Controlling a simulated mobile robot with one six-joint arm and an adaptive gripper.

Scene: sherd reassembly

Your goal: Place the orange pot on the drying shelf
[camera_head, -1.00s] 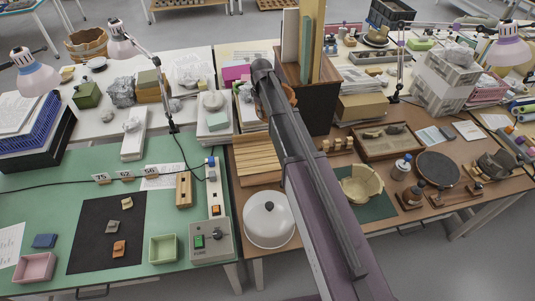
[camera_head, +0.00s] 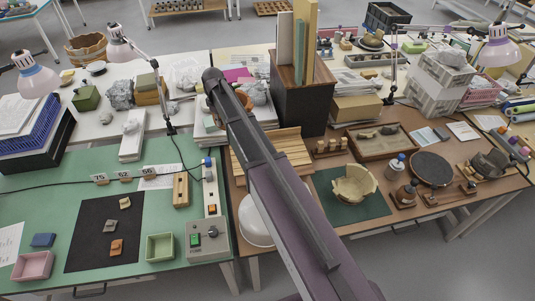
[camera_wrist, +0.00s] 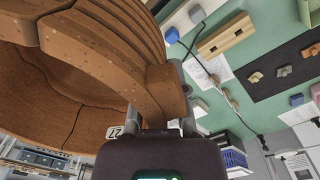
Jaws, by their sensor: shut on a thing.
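The orange pot (camera_wrist: 85,60) fills the left of the wrist view, with its curved wall, dark hollow and crack lines showing. My gripper (camera_wrist: 166,110) is shut on the pot's wall near the rim. I cannot see the pot touching the rack.
A white domed lid (camera_head: 254,222) is partly behind my arm. A dark wooden box (camera_head: 297,103) holding upright boards stands behind the rack. A pale broken bowl (camera_head: 355,184) sits on a green mat to the right. The control box (camera_head: 207,240) is at left.

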